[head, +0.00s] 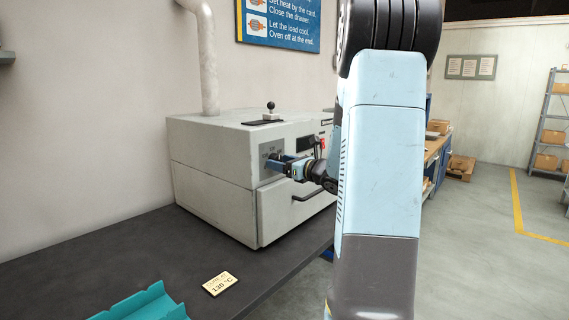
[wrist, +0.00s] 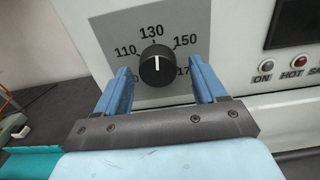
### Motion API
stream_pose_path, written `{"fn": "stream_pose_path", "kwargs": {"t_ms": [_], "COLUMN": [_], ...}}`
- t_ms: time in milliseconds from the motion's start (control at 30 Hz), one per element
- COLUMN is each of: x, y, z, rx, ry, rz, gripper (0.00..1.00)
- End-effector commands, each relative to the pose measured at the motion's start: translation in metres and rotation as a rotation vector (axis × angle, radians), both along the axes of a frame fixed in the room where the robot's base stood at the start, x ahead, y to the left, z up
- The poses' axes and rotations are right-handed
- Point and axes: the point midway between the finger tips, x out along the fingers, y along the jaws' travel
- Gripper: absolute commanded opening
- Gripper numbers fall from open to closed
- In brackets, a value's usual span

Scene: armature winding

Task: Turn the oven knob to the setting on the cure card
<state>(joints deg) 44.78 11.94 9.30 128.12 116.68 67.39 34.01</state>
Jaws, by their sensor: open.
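The oven knob (wrist: 157,66) is round and black, on a grey dial plate marked 110, 130, 150 and a partly hidden 17-something. Its white line points up at 130. The cure card (head: 220,284) lies on the dark bench in the head view and reads 130 °C. My gripper (wrist: 158,72) is open, with one blue finger on each side of the knob. Gaps show between the fingers and the knob. In the head view my gripper (head: 276,163) is at the oven's front panel and hides the knob.
The grey oven (head: 210,180) stands on the bench (head: 130,250), with a drawer handle (head: 308,193) below the panel. ON and HOT lamps (wrist: 282,64) sit right of the dial. A teal tray (head: 145,304) lies at the bench's near edge.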

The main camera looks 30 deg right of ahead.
Motion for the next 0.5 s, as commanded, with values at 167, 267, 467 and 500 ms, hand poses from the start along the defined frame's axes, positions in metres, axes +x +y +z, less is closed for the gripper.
{"fn": "stream_pose_path", "kwargs": {"t_ms": [167, 267, 467, 500], "x": [0.0045, 0.0045, 0.0044, 0.0043], "y": [0.0019, 0.0020, 0.0020, 0.0020], "z": [-0.0004, -0.0004, -0.0003, -0.0003], "rx": [0.001, 0.001, 0.001, 0.001], "ry": [0.000, 0.001, 0.000, 0.000], "rz": [0.000, 0.000, 0.000, 0.000], "gripper": [0.70, 0.70, 0.61, 0.57]}}
